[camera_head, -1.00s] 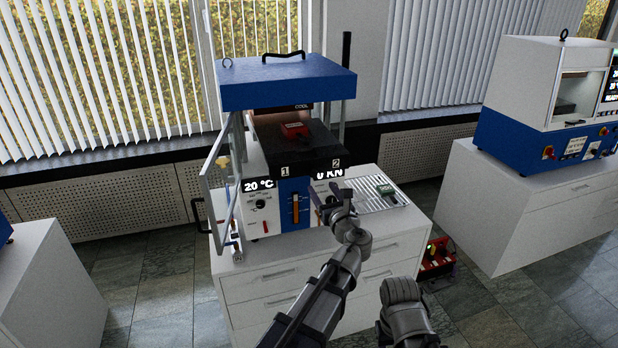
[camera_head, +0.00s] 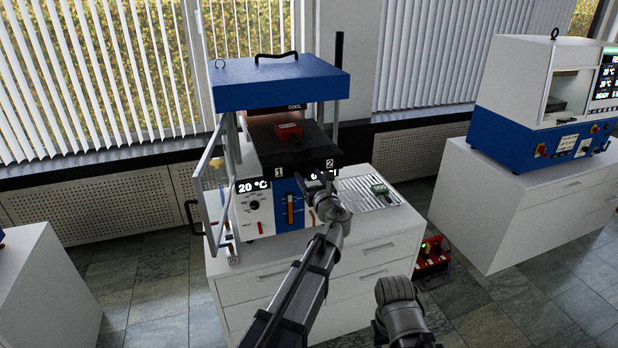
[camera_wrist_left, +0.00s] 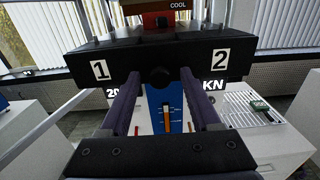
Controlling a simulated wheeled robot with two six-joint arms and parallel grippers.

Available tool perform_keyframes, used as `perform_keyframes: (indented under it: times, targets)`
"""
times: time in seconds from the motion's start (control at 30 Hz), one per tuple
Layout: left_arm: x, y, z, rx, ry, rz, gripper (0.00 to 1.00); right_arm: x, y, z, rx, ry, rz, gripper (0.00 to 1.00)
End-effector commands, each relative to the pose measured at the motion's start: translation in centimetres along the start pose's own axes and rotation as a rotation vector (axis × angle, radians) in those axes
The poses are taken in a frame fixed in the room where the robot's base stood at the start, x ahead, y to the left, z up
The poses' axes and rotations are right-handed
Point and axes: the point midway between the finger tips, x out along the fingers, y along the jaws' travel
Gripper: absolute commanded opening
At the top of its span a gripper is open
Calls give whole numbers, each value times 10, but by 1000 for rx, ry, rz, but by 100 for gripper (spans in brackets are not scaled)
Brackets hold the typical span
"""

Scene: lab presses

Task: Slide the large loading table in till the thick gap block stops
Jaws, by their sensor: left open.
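The large loading table (camera_head: 308,158) is a black slab with front labels 1 and 2, sticking out of the blue-topped press. My left gripper (camera_head: 317,180) is open just in front of the table's front face.
The press's clear guard door (camera_head: 213,190) stands open on the left. A slatted metal tray (camera_head: 362,193) with a small green item (camera_head: 380,189) lies at right on the white cabinet (camera_head: 320,262). A red box (camera_head: 432,257) is on the floor. Another press (camera_head: 535,105) stands at right.

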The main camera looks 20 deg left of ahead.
Motion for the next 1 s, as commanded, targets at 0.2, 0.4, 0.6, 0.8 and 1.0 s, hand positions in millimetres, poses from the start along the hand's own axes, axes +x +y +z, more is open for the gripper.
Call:
perform_keyframes:
  times: [0.2, 0.4, 0.6, 0.8, 1.0]
  targets:
    - [0, 0, 0, 0, 0, 0, 56, 0, 0, 0, 0, 0, 0, 50]
    - [0, 0, 0, 0, 0, 0, 34, 0, 0, 0, 0, 0, 0, 50]
    - [0, 0, 0, 0, 0, 0, 11, 0, 0, 0, 0, 0, 0, 50]
    - [0, 0, 0, 0, 0, 0, 0, 0, 0, 0, 0, 0, 0, 50]
    - [28, -2, 0, 0, 0, 4, 0, 0, 0, 0, 0, 0, 0, 50]
